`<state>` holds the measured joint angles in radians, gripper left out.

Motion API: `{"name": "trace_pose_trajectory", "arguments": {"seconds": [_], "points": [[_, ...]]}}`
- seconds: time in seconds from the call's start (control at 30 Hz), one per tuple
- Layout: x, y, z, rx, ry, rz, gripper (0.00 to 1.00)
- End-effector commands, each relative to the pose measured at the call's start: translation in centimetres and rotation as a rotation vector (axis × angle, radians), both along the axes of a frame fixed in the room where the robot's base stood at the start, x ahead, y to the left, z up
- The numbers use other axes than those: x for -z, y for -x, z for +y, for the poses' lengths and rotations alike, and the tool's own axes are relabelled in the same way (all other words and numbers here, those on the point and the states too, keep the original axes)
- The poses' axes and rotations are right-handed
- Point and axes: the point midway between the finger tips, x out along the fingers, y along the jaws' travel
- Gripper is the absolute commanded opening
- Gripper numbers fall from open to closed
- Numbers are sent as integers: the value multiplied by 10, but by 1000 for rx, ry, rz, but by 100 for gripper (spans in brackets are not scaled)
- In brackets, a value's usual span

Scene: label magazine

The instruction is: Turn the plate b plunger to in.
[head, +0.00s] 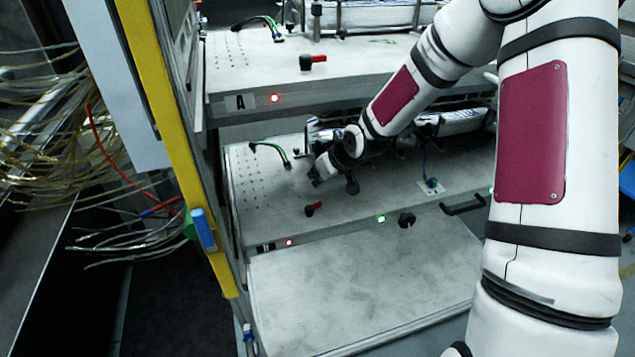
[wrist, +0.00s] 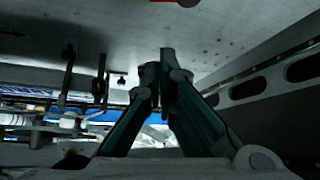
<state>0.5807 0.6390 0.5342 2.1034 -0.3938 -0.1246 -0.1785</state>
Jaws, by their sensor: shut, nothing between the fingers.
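Plate b is the lower grey shelf plate (head: 375,190) in the head view; its label (head: 265,248) is too small to read clearly. On its front edge is a black knob (head: 407,220), which may be the plunger; I cannot tell its in or out state. A red lever with a black end (head: 313,208) sits on the plate near the front left. My gripper (head: 316,178) is over the plate, behind and apart from the red lever. In the wrist view my gripper (wrist: 163,66) is shut and empty, with a red part (wrist: 180,2) at the top edge.
The upper plate (head: 270,75), marked A, overhangs the back of the lower one and carries a similar red lever (head: 318,60). A yellow post (head: 170,130) and loose cables (head: 60,130) stand left. A black handle (head: 463,206) is on the front edge at right.

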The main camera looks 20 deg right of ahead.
Motion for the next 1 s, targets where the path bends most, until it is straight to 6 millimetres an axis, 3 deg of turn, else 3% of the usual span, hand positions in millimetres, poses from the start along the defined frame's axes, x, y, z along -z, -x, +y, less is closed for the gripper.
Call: {"name": "trace_pose_trajectory", "arguments": {"seconds": [0.43, 0.7, 1.0], "points": [[69, -50, 21, -7, 3, 3, 0], [66, -18, 7, -4, 4, 2, 0], [67, -12, 5, -6, 4, 1, 0]]}}
